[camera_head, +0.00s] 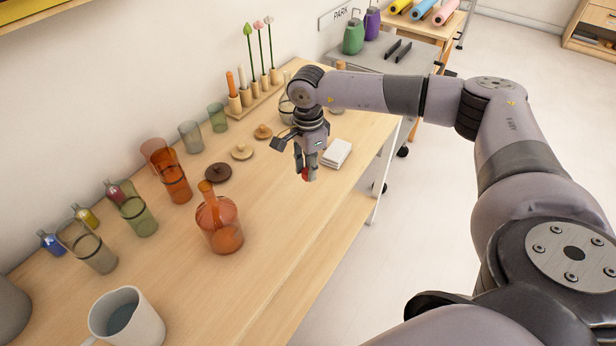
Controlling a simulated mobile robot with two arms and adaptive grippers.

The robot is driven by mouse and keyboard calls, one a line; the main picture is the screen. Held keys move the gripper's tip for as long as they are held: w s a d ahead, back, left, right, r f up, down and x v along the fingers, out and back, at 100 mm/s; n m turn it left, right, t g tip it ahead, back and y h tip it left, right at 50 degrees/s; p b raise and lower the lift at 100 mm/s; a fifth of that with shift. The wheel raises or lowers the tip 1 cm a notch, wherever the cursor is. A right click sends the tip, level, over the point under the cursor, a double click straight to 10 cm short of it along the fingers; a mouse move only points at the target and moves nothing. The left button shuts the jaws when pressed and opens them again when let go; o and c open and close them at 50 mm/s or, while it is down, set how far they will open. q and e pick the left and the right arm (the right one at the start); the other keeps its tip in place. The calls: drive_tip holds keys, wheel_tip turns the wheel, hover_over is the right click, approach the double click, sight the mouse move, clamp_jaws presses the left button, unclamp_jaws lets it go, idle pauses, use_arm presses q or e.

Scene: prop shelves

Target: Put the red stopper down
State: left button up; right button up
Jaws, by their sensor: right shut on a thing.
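My right gripper (306,172) points down over the wooden table, left of a stack of white squares. It is shut on the red stopper (306,175), of which only a small red part shows between the fingertips. I cannot tell whether the stopper touches the tabletop. An orange glass bottle (219,226) stands on the table, nearer and to the left of the gripper. My left gripper is not in view.
The white stack (336,153) lies right beside the gripper. Wooden lids, including a dark one (218,173), lie to its left. Several coloured glasses stand along the wall. A mug (126,318) stands at the near left. The table's front strip (270,260) is clear.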

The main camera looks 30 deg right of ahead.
wheel_tip(320, 180, down, 4)
drive_tip(key=shift+p, duration=0.4)
drive_tip(key=shift+f, duration=0.45)
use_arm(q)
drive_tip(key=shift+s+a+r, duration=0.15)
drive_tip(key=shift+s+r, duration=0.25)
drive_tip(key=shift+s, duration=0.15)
use_arm(e)
drive_tip(key=shift+f, duration=0.1)
drive_tip(key=o, duration=0.7)
drive_tip(key=shift+c, duration=0.2)
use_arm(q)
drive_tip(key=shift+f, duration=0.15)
